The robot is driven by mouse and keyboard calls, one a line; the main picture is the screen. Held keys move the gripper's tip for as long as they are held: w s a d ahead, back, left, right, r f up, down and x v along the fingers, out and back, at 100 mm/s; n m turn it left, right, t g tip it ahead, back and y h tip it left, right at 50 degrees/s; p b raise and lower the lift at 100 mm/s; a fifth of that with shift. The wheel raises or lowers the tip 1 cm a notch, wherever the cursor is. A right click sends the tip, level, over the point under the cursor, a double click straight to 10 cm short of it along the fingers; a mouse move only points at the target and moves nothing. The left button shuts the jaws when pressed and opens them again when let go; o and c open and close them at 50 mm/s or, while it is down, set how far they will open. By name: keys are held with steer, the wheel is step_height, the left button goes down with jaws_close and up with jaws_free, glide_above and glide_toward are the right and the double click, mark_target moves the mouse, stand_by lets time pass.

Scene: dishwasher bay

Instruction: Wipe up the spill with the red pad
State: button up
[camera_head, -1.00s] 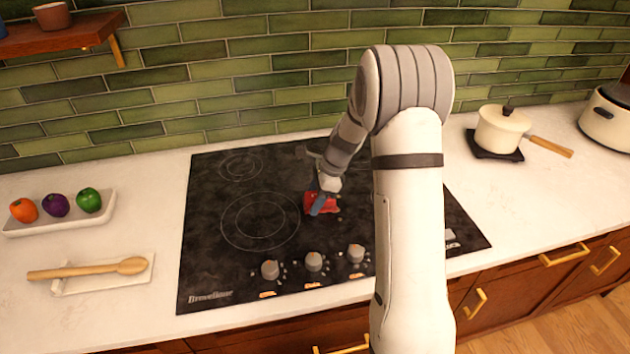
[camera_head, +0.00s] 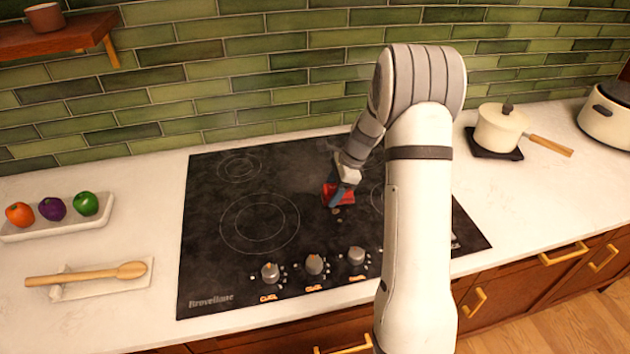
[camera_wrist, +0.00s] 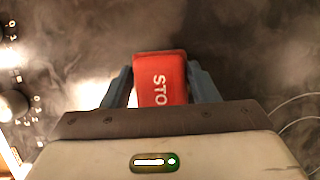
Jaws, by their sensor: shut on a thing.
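The red pad (camera_head: 338,193) is between the fingers of my gripper (camera_head: 343,190), low over the black cooktop (camera_head: 225,270); I cannot tell whether it touches the glass. In the wrist view the pad (camera_wrist: 160,80) shows white letters, with a blue-grey finger of my gripper (camera_wrist: 160,90) on either side, shut on it. Small brownish spots (camera_head: 336,211) lie on the cooktop just in front of the pad; they may be part of the spill. Smoky marks cover much of the glass. My arm hides the right part of the cooktop.
Several knobs (camera_head: 314,264) stand up along the cooktop's front. A cream pot (camera_head: 497,132) is to the right. A wooden spoon (camera_head: 85,274) and a white tray (camera_head: 98,212) of vegetables are to the left. The tiled wall (camera_head: 240,100) stands behind.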

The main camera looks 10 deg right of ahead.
steer(key=shift+d, duration=0.45)
steer(key=shift+w+d+r+p, duration=0.1)
steer(key=shift+d+r+p, duration=0.05)
steer(key=shift+r+p, duration=0.2)
step_height(320, 180, up, 2)
steer(key=shift+p, duration=0.4)
steer(key=shift+r+p, duration=0.5)
steer(key=shift+r, duration=0.15)
steer(key=shift+r+p, duration=1.55)
steer(key=shift+r, duration=0.55)
